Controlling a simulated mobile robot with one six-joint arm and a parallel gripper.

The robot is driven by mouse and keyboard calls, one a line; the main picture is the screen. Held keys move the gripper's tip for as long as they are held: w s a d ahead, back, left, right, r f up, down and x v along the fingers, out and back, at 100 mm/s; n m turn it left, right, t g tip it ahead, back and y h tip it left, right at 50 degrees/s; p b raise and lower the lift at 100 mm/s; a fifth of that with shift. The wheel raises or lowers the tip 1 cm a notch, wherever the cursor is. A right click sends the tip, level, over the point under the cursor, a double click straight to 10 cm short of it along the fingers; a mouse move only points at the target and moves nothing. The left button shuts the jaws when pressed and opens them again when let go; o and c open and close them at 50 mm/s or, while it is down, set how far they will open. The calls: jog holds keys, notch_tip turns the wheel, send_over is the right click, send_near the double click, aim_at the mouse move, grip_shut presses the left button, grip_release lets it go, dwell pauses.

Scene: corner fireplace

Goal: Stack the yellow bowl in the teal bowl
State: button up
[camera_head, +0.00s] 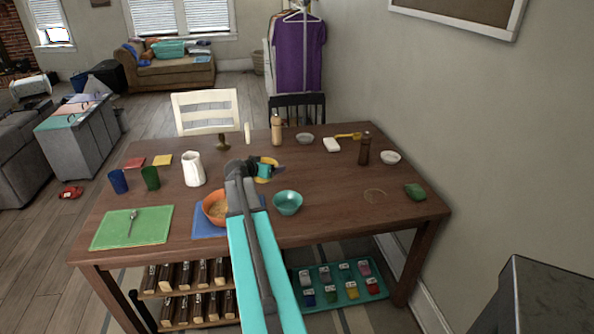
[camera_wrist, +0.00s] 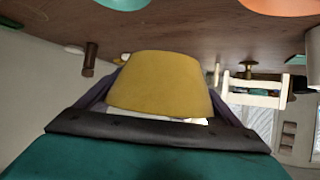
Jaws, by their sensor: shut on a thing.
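The yellow bowl (camera_wrist: 158,84) is in my gripper (camera_wrist: 158,125), in the middle of the wrist view. In the head view it shows as yellow edges (camera_head: 264,180) around my gripper (camera_head: 264,170), which hides much of it. My gripper is shut on the yellow bowl, over the middle of the table. The teal bowl (camera_head: 288,203) stands empty on the table, nearer the front and slightly right of my gripper. Part of the teal bowl also shows at the top edge of the wrist view (camera_wrist: 122,3). The two bowls are apart.
The orange bowl (camera_head: 213,208) stands on a blue mat (camera_head: 209,232), partly behind my arm. A white pitcher (camera_head: 194,169) is to the left. A wooden shaker (camera_head: 277,130) and a candlestick (camera_head: 223,142) stand behind. The table right of the teal bowl is mostly clear.

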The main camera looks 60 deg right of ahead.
jog(key=w+a+r+n+t+y, duration=0.1)
jog(key=w+a+r+n+t, duration=0.15)
jog(key=w+a, duration=0.65)
jog(key=w+a+r+n+t+y, duration=0.2)
jog(key=w+a+r+n, duration=0.3)
jog(key=a, duration=0.7)
jog(key=w+a+r+n+t+y, duration=0.1)
jog(key=w+a+r+t, duration=0.15)
jog(key=w+a, duration=0.7)
jog(key=w+a+r+n+t+y, duration=0.1)
jog(key=a+r+n+y, duration=0.1)
jog(key=a, duration=1)
jog(key=a+r+n+t+y, duration=0.1)
jog(key=a+r+n+y, duration=0.2)
jog(key=a, duration=0.9)
jog(key=w+a+r+n+t+y, duration=0.1)
jog(key=a+r+n+y, duration=0.1)
jog(key=a, duration=1)
jog(key=shift+w+a+r+y, duration=0.15)
jog(key=shift+w+r+y, duration=0.2)
jog(key=shift+r+y, duration=0.2)
jog(key=shift+a+n, duration=0.1)
jog(key=shift+n, duration=0.15)
